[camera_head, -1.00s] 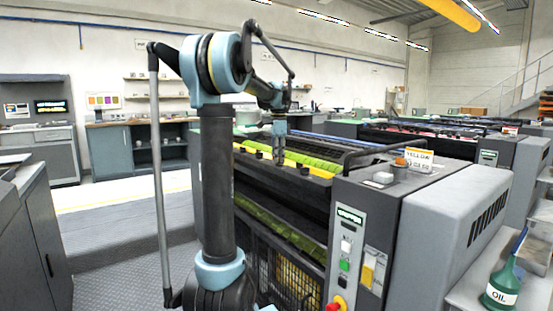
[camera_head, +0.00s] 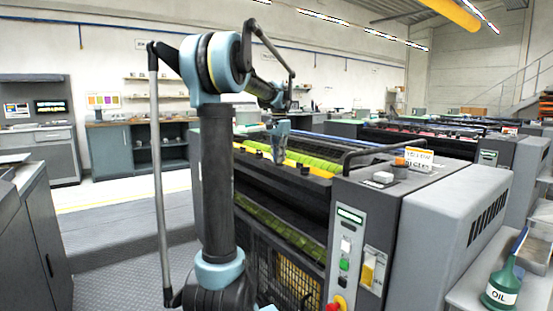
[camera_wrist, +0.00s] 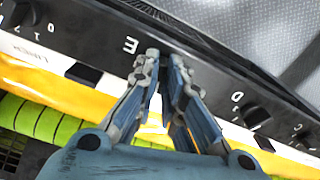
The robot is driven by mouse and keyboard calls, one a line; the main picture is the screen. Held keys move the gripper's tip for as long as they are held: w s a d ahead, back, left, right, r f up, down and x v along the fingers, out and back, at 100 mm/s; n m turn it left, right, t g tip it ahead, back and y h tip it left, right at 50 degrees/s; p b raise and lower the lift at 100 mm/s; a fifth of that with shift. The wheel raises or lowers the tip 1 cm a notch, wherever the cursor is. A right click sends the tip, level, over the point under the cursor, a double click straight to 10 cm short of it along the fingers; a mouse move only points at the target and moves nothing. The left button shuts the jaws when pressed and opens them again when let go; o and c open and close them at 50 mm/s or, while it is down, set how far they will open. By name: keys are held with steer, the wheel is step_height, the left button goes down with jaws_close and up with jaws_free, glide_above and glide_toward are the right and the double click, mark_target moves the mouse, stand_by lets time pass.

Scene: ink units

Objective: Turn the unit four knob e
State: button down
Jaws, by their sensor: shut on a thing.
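The printing unit's dark control rail (camera_wrist: 205,70) carries a row of black knobs beside white letters. The letter E (camera_wrist: 130,45) shows just left of my fingertips in the wrist view. My gripper (camera_wrist: 165,58) is shut on the unit four knob e, which its fingers mostly hide. The knob's angle cannot be read.
A neighbouring knob (camera_wrist: 256,116) by the letter D sits to the right of my fingers. Another knob (camera_wrist: 18,13) is at the upper left. A green roller (camera_wrist: 45,122) lies beside the rail. A raised bar (camera_head: 380,146) and a control box (camera_head: 345,235) stand to the right.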

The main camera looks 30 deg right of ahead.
steer(key=n, duration=1.2)
steer(key=shift+d, duration=0.15)
steer(key=shift+n, duration=0.3)
steer(key=c, duration=1.7)
jaws_free()
step_height(320, 180, up, 12)
steer(key=shift+f, duration=0.1)
